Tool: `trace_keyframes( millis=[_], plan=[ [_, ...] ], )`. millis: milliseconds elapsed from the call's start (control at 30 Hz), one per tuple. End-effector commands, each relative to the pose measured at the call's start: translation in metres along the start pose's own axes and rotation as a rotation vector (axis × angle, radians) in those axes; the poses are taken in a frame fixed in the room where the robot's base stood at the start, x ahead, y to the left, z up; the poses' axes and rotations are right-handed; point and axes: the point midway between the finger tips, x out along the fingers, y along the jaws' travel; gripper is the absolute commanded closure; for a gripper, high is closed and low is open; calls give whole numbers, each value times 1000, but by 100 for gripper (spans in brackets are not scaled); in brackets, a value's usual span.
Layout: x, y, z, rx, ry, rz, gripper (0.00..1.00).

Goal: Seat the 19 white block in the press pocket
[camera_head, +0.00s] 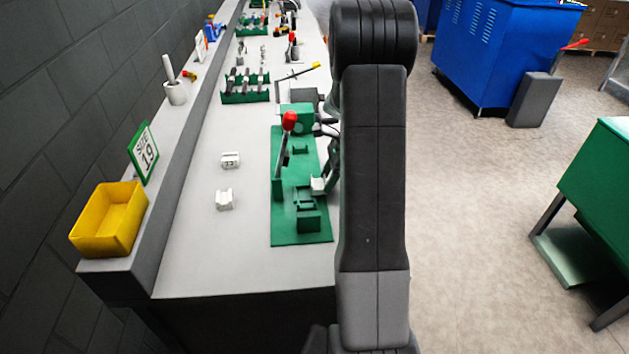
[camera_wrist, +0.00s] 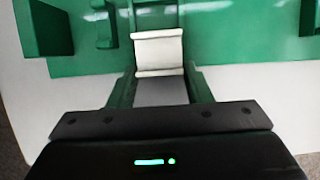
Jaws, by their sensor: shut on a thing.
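My gripper (camera_wrist: 160,74) is shut on a white block (camera_wrist: 158,52), which sits between the fingertips in the wrist view. The block shows its plain, grooved side there, so I cannot read a number on it. In the head view the held block (camera_head: 318,184) is at the right edge of the green press base (camera_head: 285,226), beside my arm. The press has a lever with a red knob (camera_head: 289,121) and raised green pocket parts (camera_head: 306,199) near its front. The block is beside these parts; I cannot tell its exact height above the base.
Two other white blocks, one numbered (camera_head: 230,160) and one plain-looking (camera_head: 224,199), lie on the grey bench left of the press. A sign reading 19 (camera_head: 145,152) and a yellow bin (camera_head: 108,219) stand on the ledge. Further tool racks (camera_head: 246,97) line the bench behind.

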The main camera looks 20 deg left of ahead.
Motion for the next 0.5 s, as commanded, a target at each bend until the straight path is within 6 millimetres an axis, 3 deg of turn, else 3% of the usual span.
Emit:
trace_keyframes(
  millis=[167,300,433,500],
  plan=[
    [5,0,15,-1,0,0,79],
    [14,1,38,-3,0,1,79],
    [29,1,31,2,1,2,82],
    [30,0,30,1,1,0,92]
  ],
)
